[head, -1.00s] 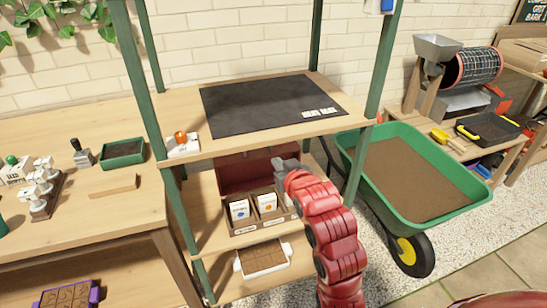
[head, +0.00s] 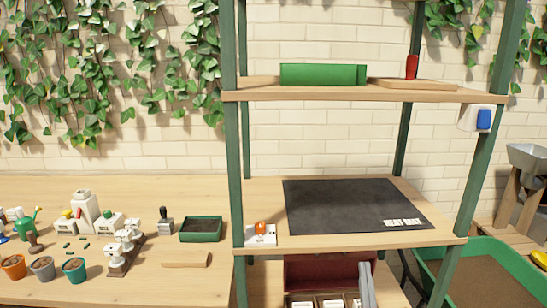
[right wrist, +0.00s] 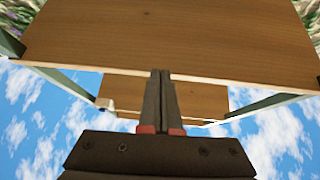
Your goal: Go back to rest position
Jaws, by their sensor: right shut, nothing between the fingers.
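My right gripper (head: 364,268) shows at the bottom of the head view, as grey fingers pointing up. It stands in front of the red-brown box (head: 318,272) on the lower shelf. In the right wrist view its two dark fingers (right wrist: 161,76) are pressed together with nothing between them. They point up towards the undersides of the wooden shelves (right wrist: 170,38). The rest of my right arm is out of the head view. My left gripper is not in view.
The green-posted shelf holds a dark mat (head: 345,205) with white labels. Its upper board (head: 300,97) carries a green trough (head: 322,75). The workbench (head: 60,190) at left holds several pots and a green tray (head: 201,229). A green wheelbarrow (head: 452,253) stands at right.

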